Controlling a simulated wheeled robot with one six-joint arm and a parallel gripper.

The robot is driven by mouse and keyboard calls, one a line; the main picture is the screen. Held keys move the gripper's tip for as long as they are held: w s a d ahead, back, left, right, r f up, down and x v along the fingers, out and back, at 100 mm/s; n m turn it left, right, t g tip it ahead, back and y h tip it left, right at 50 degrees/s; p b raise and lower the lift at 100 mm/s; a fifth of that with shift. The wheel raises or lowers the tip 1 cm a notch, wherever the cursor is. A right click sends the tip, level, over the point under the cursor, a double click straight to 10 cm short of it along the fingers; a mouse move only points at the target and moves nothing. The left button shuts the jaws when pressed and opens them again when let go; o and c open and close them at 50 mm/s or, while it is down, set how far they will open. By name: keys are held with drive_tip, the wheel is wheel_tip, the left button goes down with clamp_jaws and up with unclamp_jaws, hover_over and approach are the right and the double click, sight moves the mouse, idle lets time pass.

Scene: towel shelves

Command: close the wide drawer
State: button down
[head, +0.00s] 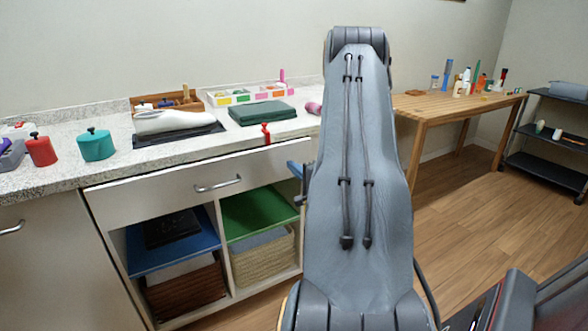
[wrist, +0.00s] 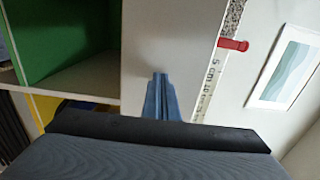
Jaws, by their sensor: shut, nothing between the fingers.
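The wide drawer (head: 150,192) has a pale front with a metal bar handle (head: 217,184), under the counter top in the head view. Its front lies close below the counter edge; I cannot tell whether a small gap is left. My gripper shows in the head view (head: 297,169) at the drawer's right end, partly hidden by my arm. In the wrist view my gripper (wrist: 160,78) is shut and empty, its blue fingers pointing at a pale panel (wrist: 165,35) that looks like the drawer front. Contact cannot be told. The handle is not in the wrist view.
A red clip (head: 266,133) sits at the counter edge. A wooden table (head: 440,105) stands right; floor between is clear.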

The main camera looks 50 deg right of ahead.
sight(287, 178)
drive_tip(key=x, duration=0.4)
drive_tip(key=shift+w, duration=0.4)
drive_tip(key=shift+w+d+r, duration=0.1)
drive_tip(key=shift+d+r, duration=0.1)
drive_tip(key=shift+a, duration=0.15)
drive_tip(key=shift+s+a+p, duration=0.15)
drive_tip(key=shift+s+p, duration=0.1)
drive_tip(key=shift+p, duration=0.05)
drive_tip(key=v, duration=1.3)
drive_tip(key=shift+s+p, duration=0.45)
drive_tip(key=shift+f, duration=0.1)
